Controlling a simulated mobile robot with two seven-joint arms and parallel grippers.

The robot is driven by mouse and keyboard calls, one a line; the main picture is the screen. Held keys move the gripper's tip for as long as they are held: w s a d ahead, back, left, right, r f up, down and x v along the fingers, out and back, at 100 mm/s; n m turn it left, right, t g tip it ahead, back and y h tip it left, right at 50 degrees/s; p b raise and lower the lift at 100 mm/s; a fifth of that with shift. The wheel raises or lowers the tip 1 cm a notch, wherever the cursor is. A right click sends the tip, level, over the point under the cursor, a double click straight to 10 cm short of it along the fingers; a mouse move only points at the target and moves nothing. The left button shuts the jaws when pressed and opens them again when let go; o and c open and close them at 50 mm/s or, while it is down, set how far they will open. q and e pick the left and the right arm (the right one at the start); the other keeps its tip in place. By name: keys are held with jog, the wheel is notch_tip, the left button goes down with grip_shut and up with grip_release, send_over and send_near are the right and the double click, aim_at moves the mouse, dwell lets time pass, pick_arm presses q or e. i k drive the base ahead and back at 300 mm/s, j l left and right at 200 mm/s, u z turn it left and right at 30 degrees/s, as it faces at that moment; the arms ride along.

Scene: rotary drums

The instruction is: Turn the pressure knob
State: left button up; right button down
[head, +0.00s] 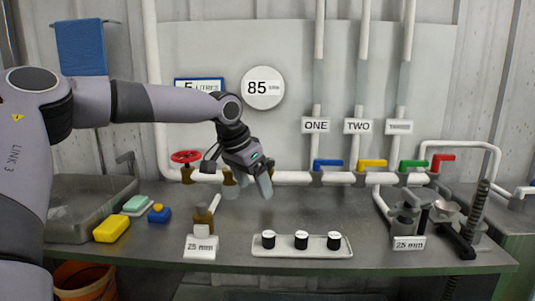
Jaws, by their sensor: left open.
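My left arm reaches in from the left, and my left gripper (262,184) hangs open and angled down in front of the white pipe. I see nothing between its fingers. A brass fitting (228,179) on the pipe is partly hidden behind the gripper. A red handwheel (187,156) sits on the pipe further left. No part carries a readable pressure label, so I cannot tell which is the pressure knob. A round white dial (262,88) reading 85 is on the wall above the gripper. My right gripper is not in view.
Blue (328,162), yellow (372,163), green (413,163) and red (443,158) valve levers line the pipe to the right. A white tray (283,252) with three black-sided pieces lies on the grey bench. A sink (75,222), sponge (112,229) and brass tool (203,218) are left.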

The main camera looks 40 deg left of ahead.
aim_at(270, 163)
jog(key=i+j, duration=0.4)
jog(key=j, duration=0.15)
jog(key=i+j, duration=0.4)
jog(key=j, duration=0.15)
